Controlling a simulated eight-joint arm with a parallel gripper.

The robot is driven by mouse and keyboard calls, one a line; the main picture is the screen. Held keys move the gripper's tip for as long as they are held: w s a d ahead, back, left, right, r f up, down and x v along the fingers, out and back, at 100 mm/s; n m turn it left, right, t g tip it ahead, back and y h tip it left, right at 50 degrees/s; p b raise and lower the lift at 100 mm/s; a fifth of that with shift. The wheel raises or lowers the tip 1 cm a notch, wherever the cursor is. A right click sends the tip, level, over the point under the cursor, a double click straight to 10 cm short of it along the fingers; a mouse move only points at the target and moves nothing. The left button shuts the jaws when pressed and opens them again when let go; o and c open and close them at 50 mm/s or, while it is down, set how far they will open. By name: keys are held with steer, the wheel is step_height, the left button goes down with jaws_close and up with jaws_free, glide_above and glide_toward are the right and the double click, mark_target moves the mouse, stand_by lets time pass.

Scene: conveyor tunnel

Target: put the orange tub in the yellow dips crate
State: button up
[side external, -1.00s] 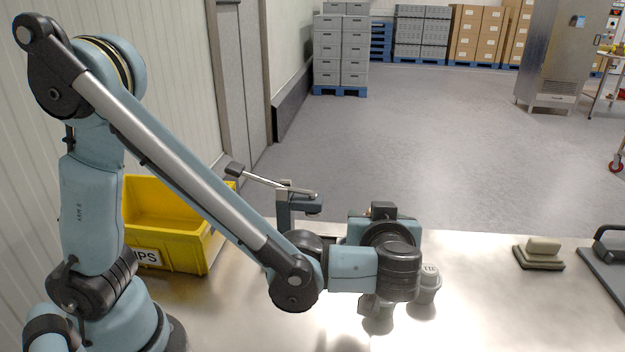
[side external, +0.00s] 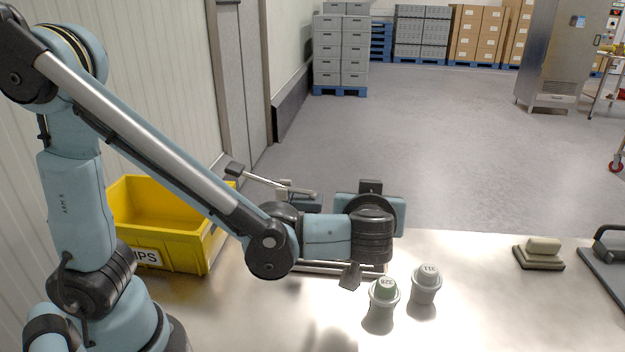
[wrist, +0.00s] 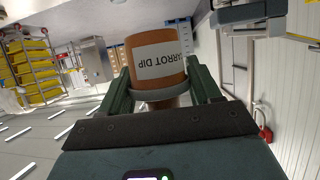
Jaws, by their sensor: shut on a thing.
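The orange tub (wrist: 156,60) carries a white label reading "ARROT DIP" in the wrist view. It sits between the two fingers of my gripper (wrist: 160,82), which is shut on it. In the side view my gripper (side external: 350,276) is above the steel table, and the tub is hidden behind my wrist and gripper. The yellow dips crate (side external: 175,250) stands at the left of the table, beside my arm. Its label shows only "IPS", and my arm hides part of it. My gripper is well to the right of the crate.
Two grey pots with numbered tops, a greenish-topped one (side external: 381,300) and a grey one (side external: 426,284), stand right of my gripper. A stand with a bar (side external: 280,185) rises between crate and gripper. A beige block (side external: 541,250) lies right. The table's right middle is clear.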

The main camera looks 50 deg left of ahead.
steer(key=s+a+r+m+t+h, duration=0.1)
steer(key=a+r+m+h, duration=0.1)
steer(key=a, duration=0.5)
steer(key=shift+s+r+m+t+h, duration=0.3)
steer(key=shift+s+r+t, duration=0.1)
steer(key=shift+r, duration=0.5)
steer(key=shift+n+g+y, duration=0.5)
steer(key=shift+n+y, duration=0.2)
steer(key=d, duration=0.1)
steer(key=w+d+f, duration=0.1)
steer(key=d, duration=0.2)
steer(key=shift+w+f, duration=0.35)
steer(key=shift+f, duration=0.05)
steer(key=shift+n+g+y, duration=0.6)
steer(key=shift+n+y, duration=0.2)
steer(key=shift+n, duration=0.1)
steer(key=d+f, duration=0.2)
steer(key=d, duration=0.1)
steer(key=d+f, duration=0.1)
steer(key=d, duration=0.1)
steer(key=shift+f, duration=0.15)
steer(key=shift+s+d+f+y, duration=0.2)
steer(key=shift+d+f+y, duration=0.1)
steer(key=shift+d+f, duration=0.05)
